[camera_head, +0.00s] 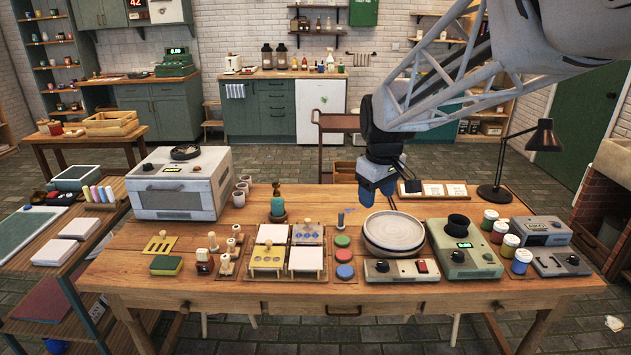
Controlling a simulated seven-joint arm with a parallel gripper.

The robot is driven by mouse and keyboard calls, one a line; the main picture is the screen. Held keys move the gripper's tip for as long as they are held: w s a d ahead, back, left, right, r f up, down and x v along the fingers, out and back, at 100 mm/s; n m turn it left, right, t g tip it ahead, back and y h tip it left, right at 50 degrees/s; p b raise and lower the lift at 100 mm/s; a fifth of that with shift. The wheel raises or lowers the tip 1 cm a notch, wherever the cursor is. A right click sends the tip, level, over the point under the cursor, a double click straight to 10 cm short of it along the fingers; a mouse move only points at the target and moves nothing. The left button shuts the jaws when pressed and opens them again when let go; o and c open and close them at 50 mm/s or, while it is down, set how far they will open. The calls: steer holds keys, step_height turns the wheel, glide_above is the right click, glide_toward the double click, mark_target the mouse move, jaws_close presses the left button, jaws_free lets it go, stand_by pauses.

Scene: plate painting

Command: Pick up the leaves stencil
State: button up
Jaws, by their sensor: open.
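Several stencil-like flat pieces lie on the wooden worktable (420,300); their cut-out patterns are too small for me to tell which one is the leaves stencil. One is a yellow-brown plate (160,244) at the left, in front of the white oven. A yellow piece (268,257) and a blue-grey piece (307,233) lie in the tray area at the middle. My gripper (368,200) hangs above the back edge of the worktable, behind the round plate (393,231) and right of the stencil-like pieces. It is open and appears empty.
A white oven (178,188) stands at the back left of the worktable. Wooden-handled stamps (231,246), a green bottle (277,204) and coloured round pads (343,255) stand near the pieces. A green device (462,249), paint jars (499,232) and a black lamp (544,136) are at the right.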

steer(key=w+a+f+n, duration=0.1)
steer(key=w+a+f, duration=0.1)
steer(key=w, duration=0.3)
steer(key=w+a+f+n, duration=0.1)
steer(key=w+a+f, duration=0.1)
steer(key=w, duration=0.4)
steer(key=n+g, duration=0.2)
steer(key=n, duration=0.6)
glide_above(307, 220)
steer(key=f, duration=2.1)
steer(key=shift+w+d+f, duration=0.1)
steer(key=shift+d+f, duration=0.1)
steer(key=shift+d, duration=0.05)
steer(key=shift+w+a+f, duration=0.1)
steer(key=shift+w+f, duration=0.05)
steer(key=shift+f, duration=0.05)
steer(key=shift+f, duration=0.1)
steer(key=shift+f, duration=1.2)
steer(key=shift+f, duration=0.1)
steer(key=shift+a+f, duration=0.1)
steer(key=shift+f, duration=2.4)
